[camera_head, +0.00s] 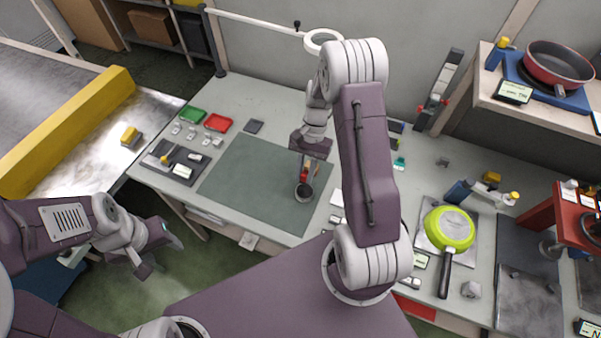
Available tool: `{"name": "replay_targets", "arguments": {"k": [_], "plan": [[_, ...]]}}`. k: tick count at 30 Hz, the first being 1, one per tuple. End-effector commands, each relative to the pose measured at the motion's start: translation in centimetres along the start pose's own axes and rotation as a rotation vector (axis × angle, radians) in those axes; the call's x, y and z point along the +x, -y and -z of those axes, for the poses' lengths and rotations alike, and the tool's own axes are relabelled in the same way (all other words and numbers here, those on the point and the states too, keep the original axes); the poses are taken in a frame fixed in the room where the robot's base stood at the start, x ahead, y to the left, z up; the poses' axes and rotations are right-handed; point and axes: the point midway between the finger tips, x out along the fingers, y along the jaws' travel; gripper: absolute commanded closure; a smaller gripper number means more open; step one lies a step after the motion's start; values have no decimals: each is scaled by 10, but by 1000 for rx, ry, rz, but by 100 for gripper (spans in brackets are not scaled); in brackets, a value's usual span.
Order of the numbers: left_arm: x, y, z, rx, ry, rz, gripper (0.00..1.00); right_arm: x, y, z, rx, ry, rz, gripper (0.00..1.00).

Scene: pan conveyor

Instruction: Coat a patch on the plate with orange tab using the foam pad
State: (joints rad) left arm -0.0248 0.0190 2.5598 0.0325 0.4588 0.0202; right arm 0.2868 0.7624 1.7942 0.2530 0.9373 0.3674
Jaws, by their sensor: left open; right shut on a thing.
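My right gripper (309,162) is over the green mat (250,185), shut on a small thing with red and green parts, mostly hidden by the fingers. Its lower end is at a dark round cup (304,193); I cannot tell whether it is inside or above it. I cannot make out for certain which thing is the foam pad. No plate with an orange tab can be told for sure; small pale pieces (192,135) lie at the table's left. My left gripper (162,256) is open and empty, low at the left, away from the table top.
A red tray (217,122) and a green tray (192,114) stand at the back left. A green pan (449,229) lies at the right and a red pan (558,63) is on a shelf. A conveyor with a yellow rail (70,130) runs at the left. Most of the mat is clear.

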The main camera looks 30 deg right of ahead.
Motion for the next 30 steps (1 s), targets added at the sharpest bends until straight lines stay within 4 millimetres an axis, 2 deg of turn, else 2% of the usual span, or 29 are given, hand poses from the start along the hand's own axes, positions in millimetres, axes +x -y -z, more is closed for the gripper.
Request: {"name": "replay_targets", "arguments": {"k": [5, 18, 30], "plan": [[10, 0, -1, 0, 0, 0, 48, 9, 0, 3, -1, 0, -1, 100], [61, 1, -6, 0, 0, 0, 48, 56, 0, 22, -2, 0, -1, 100], [61, 1, -6, 0, 0, 0, 48, 55, 0, 22, -2, 0, -1, 100]]}}
